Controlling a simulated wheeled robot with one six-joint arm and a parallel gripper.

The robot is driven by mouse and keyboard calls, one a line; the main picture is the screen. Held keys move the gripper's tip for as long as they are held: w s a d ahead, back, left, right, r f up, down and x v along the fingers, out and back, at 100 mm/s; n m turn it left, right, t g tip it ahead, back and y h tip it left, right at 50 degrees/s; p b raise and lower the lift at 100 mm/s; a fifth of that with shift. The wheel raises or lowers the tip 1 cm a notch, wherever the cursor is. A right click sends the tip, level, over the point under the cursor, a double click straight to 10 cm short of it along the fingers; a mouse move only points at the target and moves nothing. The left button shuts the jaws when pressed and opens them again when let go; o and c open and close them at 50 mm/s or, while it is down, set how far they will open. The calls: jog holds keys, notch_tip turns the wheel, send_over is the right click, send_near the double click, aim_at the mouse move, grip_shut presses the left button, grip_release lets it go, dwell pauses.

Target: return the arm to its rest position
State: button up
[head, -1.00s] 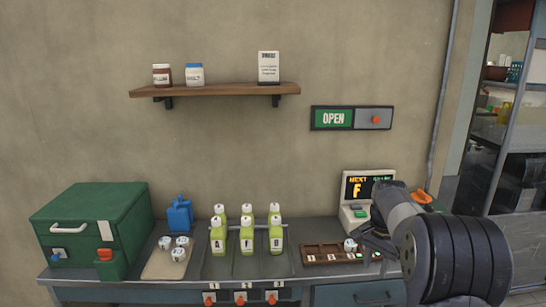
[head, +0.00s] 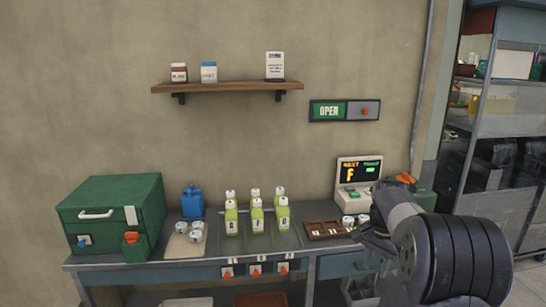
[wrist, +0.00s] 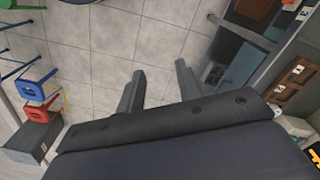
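My arm reaches in from the right of the head view, bent low in front of the right end of the counter. My gripper (wrist: 158,88) shows in the wrist view with its two fingers apart. Nothing is between them, only pale floor tiles below. In the head view the fingers are mostly hidden by my own arm links, left of the dark round joint. The gripper is apart from the brown tray (head: 322,233) on the counter, which also shows at the right of the wrist view (wrist: 297,74).
A shelf (head: 228,87) hangs above. Stools (wrist: 38,93) stand on the floor at left in the wrist view.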

jog(key=s+a+f+n, duration=0.2)
jog(key=s+a+n, duration=0.1)
jog(key=s, duration=0.5)
jog(key=s+a+f+n, duration=0.2)
jog(key=s+a, duration=0.2)
jog(key=s, duration=0.5)
jog(key=s+a+f+n, duration=0.3)
jog(key=s+a, duration=0.1)
jog(key=s, duration=0.4)
jog(key=shift+s+a+n+t+b, duration=0.25)
jog(key=shift+a+n+t+b, duration=0.05)
jog(key=shift+a+t, duration=0.1)
